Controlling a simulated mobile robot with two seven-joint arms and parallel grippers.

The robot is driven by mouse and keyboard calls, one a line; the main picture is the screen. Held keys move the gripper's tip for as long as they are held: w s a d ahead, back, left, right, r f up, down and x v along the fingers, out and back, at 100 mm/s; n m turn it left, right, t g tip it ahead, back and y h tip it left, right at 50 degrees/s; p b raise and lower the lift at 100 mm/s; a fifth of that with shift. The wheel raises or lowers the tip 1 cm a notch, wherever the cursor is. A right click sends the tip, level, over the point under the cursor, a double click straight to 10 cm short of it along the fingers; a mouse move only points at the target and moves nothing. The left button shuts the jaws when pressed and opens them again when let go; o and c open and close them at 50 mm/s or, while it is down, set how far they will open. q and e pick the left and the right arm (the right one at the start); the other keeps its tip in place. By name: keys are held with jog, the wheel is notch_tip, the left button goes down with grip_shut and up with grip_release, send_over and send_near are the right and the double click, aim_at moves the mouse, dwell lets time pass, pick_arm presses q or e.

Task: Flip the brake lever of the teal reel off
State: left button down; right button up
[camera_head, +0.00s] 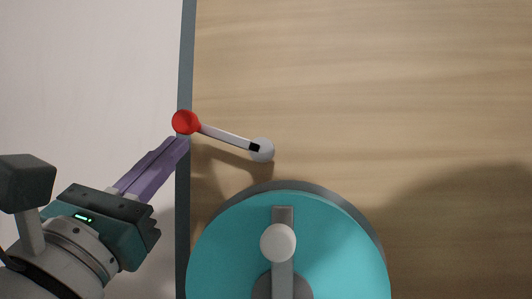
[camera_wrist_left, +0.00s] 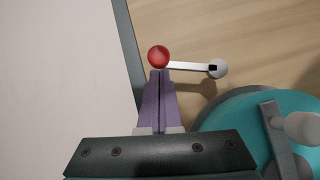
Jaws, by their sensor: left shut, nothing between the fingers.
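The teal reel (camera_head: 340,245) sits at the bottom middle of the head view, with a grey crank arm and a pale knob (camera_head: 278,243) on its face. It also shows at the right of the left wrist view (camera_wrist_left: 240,125). The brake lever (camera_head: 228,136) is a pale bar just above the reel, running from a round grey pivot (camera_head: 262,150) up-left to a red ball (camera_head: 185,122). My left gripper (camera_head: 183,143) is shut and empty. Its purple fingertips are right by the red ball (camera_wrist_left: 158,56); I cannot tell whether they touch. My right gripper is not in view.
The reel and lever are on a wooden surface (camera_head: 400,80) with a grey edge strip (camera_head: 187,60) on its left. A plain pale area (camera_head: 80,80) lies beyond the strip. The wood above and to the right of the lever is clear.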

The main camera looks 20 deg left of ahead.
pick_arm(q)
jog(key=shift+r, duration=0.1)
jog(key=shift+r+m+h+p, duration=0.25)
jog(key=shift+m+h+p, duration=0.05)
jog(key=shift+m+h, duration=0.4)
jog(key=shift+r+m+h+p, duration=0.5)
jog(key=shift+m+h, duration=0.15)
jog(key=shift+m, duration=0.2)
jog(key=shift+r+m+h+p, duration=0.45)
jog(key=shift+m+h, duration=0.2)
jog(key=shift+m, duration=0.2)
jog(key=w+d+r+m+g+h+p, duration=0.1)
jog(key=d+r+m+g+h+p, duration=0.4)
jog(key=m+p, duration=0.7)
jog(key=shift+w+d+r+m+g+h+p, duration=0.15)
jog(key=shift+d+r+m+g+h+p, duration=0.15)
jog(key=shift+r+g+h+p, duration=0.65)
jog(key=shift+r+t+y+p, duration=0.15)
jog(key=shift+t+y+p, duration=0.1)
jog(key=shift+y+p, duration=0.1)
